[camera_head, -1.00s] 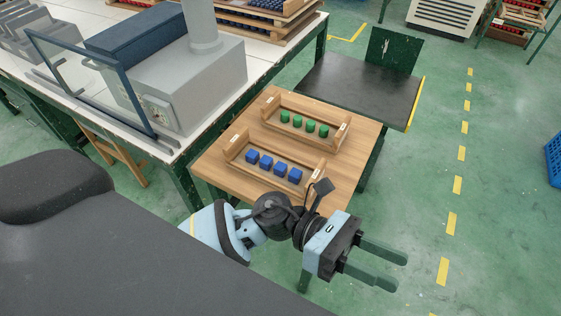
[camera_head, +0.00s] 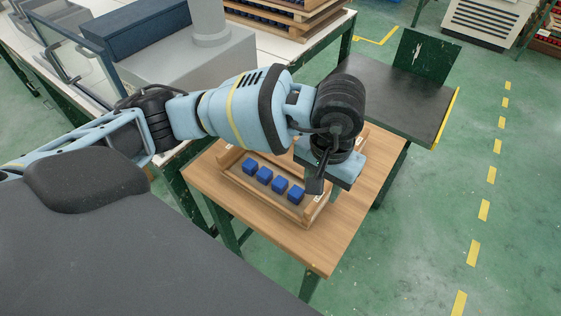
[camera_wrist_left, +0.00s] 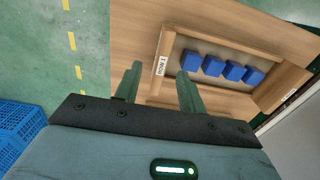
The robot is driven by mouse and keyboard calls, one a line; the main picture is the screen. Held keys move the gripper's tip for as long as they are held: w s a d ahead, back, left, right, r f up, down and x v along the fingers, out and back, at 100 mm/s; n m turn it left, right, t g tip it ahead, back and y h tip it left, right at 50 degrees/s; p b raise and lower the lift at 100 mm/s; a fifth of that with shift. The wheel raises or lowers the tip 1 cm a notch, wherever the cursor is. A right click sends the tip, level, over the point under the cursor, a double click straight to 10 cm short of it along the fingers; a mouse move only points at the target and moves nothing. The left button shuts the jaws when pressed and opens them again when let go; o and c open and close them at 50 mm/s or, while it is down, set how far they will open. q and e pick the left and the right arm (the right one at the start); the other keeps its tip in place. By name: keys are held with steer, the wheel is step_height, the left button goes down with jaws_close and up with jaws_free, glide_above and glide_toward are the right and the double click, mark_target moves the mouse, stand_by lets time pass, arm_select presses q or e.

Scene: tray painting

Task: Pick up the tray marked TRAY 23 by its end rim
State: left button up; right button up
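A wooden tray holding several blue cubes lies on the wooden table, in the head view (camera_head: 233,181) and in the wrist view (camera_wrist_left: 215,43). A white label (camera_wrist_left: 161,66) is on its near end; its lettering is too small to read surely. My left gripper (camera_wrist_left: 159,76) is open and empty at that end. In the wrist view one finger shows on each side of the end rim; how far above the rim they are I cannot tell. My right gripper is out of view.
The wooden table (camera_head: 345,235) is bare in front of the blue-cube tray. A dark-topped stand (camera_head: 395,95) is behind it. A white bench with a grey machine (camera_head: 190,62) is at the back left. A blue crate (camera_wrist_left: 20,130) shows in the wrist view.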

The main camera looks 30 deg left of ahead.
mark_target(319, 197)
arm_select(q)
steer(key=shift+w+f, duration=0.1)
steer(key=shift+w, duration=0.2)
steer(key=shift+s, duration=0.2)
steer(key=shift+s+f, duration=0.15)
steer(key=shift+s, duration=0.15)
steer(key=shift+f, duration=0.85)
steer(key=shift+w+f, duration=0.1)
steer(key=shift+f, duration=0.1)
steer(key=shift+w+a+f, duration=0.1)
steer(key=shift+f, duration=1.2)
steer(key=shift+w+f, duration=0.1)
steer(key=shift+f, duration=1.15)
jaws_close()
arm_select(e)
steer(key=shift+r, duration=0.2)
